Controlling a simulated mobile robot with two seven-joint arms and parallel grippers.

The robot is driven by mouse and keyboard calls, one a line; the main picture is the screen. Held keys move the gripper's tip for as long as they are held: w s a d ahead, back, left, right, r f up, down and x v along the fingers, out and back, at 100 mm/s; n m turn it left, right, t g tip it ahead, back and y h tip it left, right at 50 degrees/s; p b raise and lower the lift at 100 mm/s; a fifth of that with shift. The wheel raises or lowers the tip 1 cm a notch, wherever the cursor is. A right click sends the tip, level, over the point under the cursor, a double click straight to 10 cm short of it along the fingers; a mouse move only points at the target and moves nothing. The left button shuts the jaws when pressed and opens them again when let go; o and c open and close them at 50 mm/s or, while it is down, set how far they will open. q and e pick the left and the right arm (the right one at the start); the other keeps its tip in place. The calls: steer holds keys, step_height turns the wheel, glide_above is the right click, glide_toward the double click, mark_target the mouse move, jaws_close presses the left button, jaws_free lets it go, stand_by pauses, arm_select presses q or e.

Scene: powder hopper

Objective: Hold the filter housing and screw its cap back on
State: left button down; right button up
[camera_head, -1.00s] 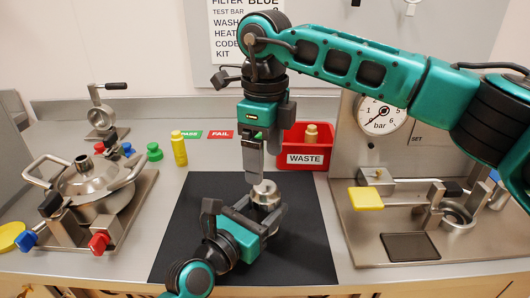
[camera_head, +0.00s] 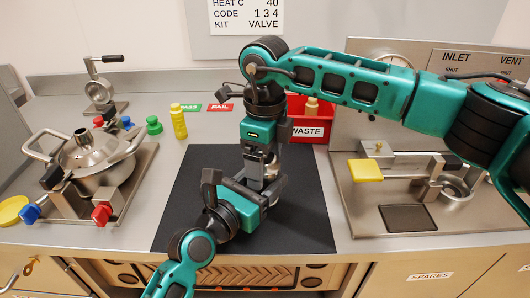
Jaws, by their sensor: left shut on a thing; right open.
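The filter housing (camera_head: 271,169) is a small silvery metal part over the black mat, mostly hidden by my grippers. My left gripper (camera_head: 266,187) reaches in from the bottom left and is shut on the housing. My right gripper (camera_head: 261,172) points down from above, its fingers open at the top of the housing. Whether its fingers touch the housing, I cannot tell. I cannot make out the cap; it may be hidden behind the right gripper.
The black mat (camera_head: 200,220) is otherwise bare. A yellow bottle (camera_head: 179,122) and a red waste bin (camera_head: 318,131) stand behind it. A lidded metal vessel (camera_head: 95,160) is at left. A metal fixture with a yellow pad (camera_head: 366,170) is at right.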

steer(key=shift+c, duration=0.2)
steer(key=c, duration=1)
steer(key=m, duration=0.5)
steer(key=shift+c, duration=0.2)
steer(key=o, duration=1.2)
steer(key=shift+o, duration=0.2)
steer(key=shift+r, duration=0.1)
step_height(320, 180, up, 12)
